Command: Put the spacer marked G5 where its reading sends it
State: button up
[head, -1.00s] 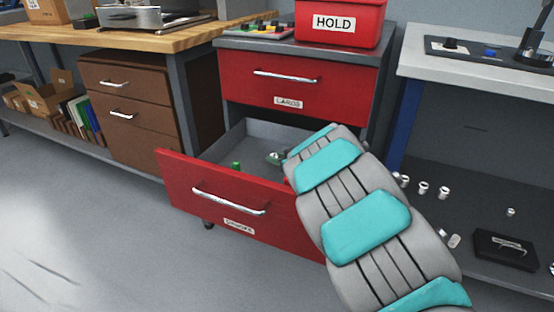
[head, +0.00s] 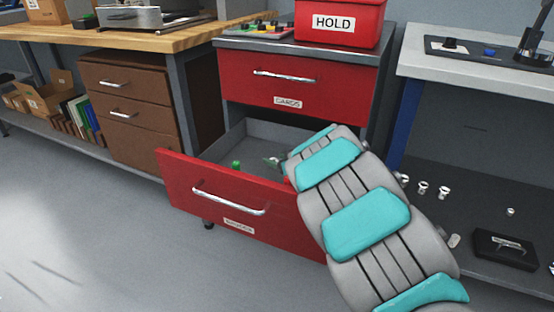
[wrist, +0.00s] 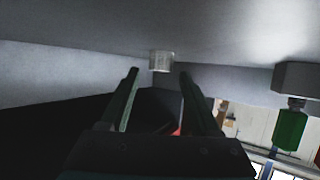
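A small silver cylindrical part (wrist: 162,60) shows in the wrist view, just beyond my fingertips; it looks like a spacer, but I can read no G5 on it. My gripper (wrist: 159,74) is open, with one dark finger on each side of the line to this part and a visible gap from both. In the head view my arm reaches into the open lower red drawer (head: 215,200) and hides most of the gripper and part of the drawer's inside. The drawer's front label is too blurred to read.
A green object (head: 236,165) stands in the drawer; a green piece (wrist: 290,128) shows in the wrist view. The closed upper drawer (head: 300,85) reads CARDS. A red HOLD bin (head: 340,38) sits on top. Several small silver parts (head: 423,188) and a black case (head: 505,250) are at right.

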jog(key=shift+f, duration=0.2)
jog(key=shift+r, duration=0.25)
jog(key=shift+r+p+v, duration=0.2)
jog(key=shift+p+v, duration=0.05)
jog(key=shift+v, duration=1.7)
jog(key=shift+r+p+v, duration=0.2)
jog(key=shift+v, duration=1.75)
jog(key=shift+w+a+r, duration=0.1)
jog(key=shift+w+a, duration=0.05)
